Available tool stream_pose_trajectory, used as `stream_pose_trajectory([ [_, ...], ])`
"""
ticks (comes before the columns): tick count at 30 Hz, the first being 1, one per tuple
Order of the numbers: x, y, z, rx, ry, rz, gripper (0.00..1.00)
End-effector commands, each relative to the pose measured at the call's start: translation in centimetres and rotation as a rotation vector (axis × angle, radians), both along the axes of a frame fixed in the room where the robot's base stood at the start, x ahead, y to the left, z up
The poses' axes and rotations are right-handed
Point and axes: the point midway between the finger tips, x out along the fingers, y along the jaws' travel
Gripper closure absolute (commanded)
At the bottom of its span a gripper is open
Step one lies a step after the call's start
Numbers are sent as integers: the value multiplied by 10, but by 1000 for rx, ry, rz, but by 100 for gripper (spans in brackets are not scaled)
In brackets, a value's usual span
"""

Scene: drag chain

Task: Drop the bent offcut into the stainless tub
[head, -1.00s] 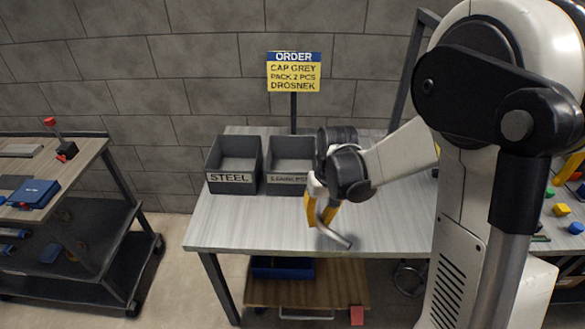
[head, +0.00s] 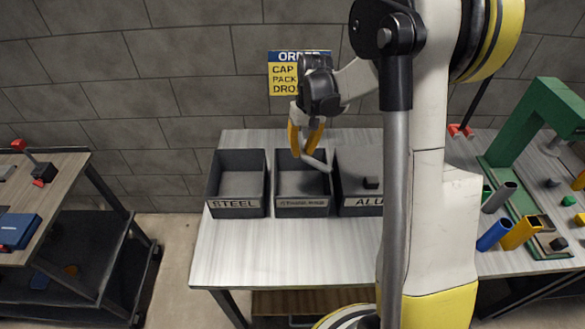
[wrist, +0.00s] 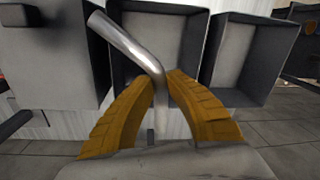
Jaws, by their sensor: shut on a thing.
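The bent offcut (head: 317,164) is a shiny grey rod with one bend. My gripper (head: 304,152) has yellow fingers and is shut on it; the fingers also show on both sides of the rod (wrist: 127,42) in the wrist view. The gripper and rod appear above the middle dark tub (head: 303,190). This tub's small front label is hard to read; it stands between the STEEL tub (head: 237,188) and the ALU tub. In the wrist view the rod crosses over the middle tub's opening. The gap between rod and tub floor cannot be judged.
The front of the grey table (head: 290,250) is clear. An order sign (head: 283,80) stands behind the tubs. A green frame (head: 530,120) and coloured tubes stand at the right; a cart (head: 75,220) stands left.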

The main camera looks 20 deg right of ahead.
Motion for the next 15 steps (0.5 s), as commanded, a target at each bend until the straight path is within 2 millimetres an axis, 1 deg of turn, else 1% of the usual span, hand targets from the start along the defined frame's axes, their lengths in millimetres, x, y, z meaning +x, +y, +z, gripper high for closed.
stream_pose_trajectory([
  [4,0,0,-4,0,0,0,100],
  [8,0,0,-15,0,0,0,100],
  [15,0,0,-45,0,0,0,100],
])
